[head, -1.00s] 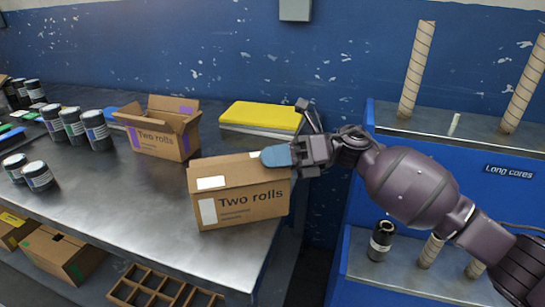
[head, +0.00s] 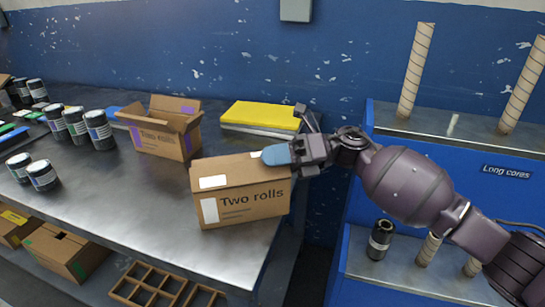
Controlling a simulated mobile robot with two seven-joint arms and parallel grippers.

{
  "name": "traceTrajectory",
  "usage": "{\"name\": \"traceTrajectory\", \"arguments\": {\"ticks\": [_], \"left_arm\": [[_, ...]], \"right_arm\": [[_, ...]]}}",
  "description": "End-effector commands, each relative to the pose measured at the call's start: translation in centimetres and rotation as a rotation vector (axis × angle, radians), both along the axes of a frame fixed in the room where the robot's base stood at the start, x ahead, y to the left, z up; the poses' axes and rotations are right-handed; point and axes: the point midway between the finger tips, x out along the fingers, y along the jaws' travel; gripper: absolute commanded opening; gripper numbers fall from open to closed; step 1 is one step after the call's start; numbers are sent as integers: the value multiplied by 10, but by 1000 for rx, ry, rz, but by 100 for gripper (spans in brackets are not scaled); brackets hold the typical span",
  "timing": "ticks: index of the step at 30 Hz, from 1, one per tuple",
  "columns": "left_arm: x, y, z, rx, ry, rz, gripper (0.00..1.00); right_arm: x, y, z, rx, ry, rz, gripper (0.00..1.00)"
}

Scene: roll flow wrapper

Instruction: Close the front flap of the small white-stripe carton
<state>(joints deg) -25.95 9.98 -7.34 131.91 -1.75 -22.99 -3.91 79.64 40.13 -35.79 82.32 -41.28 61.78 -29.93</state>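The small white-stripe carton (head: 240,190), marked "Two rolls", stands upright near the front right corner of the metal table. It has a white patch on its front and another on its top. Its top looks covered by flaps lying flat; I cannot tell the front flap apart from the others. My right gripper (head: 277,154) reaches in from the right, its blue fingertip at the carton's top right edge, touching or just above it. Its fingers overlap in this view, so its opening is unclear. My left gripper is out of view.
An open purple-striped carton (head: 167,130) stands behind to the left, flaps raised. A yellow-topped stack (head: 261,116) lies at the back. Several dark jars (head: 99,129) stand at left. A blue rack (head: 460,165) with long cores is at right. The table's middle front is clear.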

Motion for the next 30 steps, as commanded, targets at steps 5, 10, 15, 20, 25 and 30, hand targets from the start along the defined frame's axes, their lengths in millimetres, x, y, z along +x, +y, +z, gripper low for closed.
{"name": "traceTrajectory", "arguments": {"ticks": [5, 10, 15, 20, 25, 30], "left_arm": [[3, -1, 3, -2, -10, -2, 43], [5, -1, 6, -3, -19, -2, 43], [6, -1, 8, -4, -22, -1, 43], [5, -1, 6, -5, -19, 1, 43], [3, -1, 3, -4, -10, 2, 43], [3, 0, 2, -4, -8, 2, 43]], "right_arm": [[0, 0, 0, -1, 0, -1, 23], [3, -10, 0, -1, 0, -4, 23], [10, -35, 0, -1, 0, -4, 23], [16, -57, 0, -1, 0, -4, 23], [18, -70, 0, 0, 1, -1, 23], [19, -73, 0, 0, 0, 0, 23]]}}
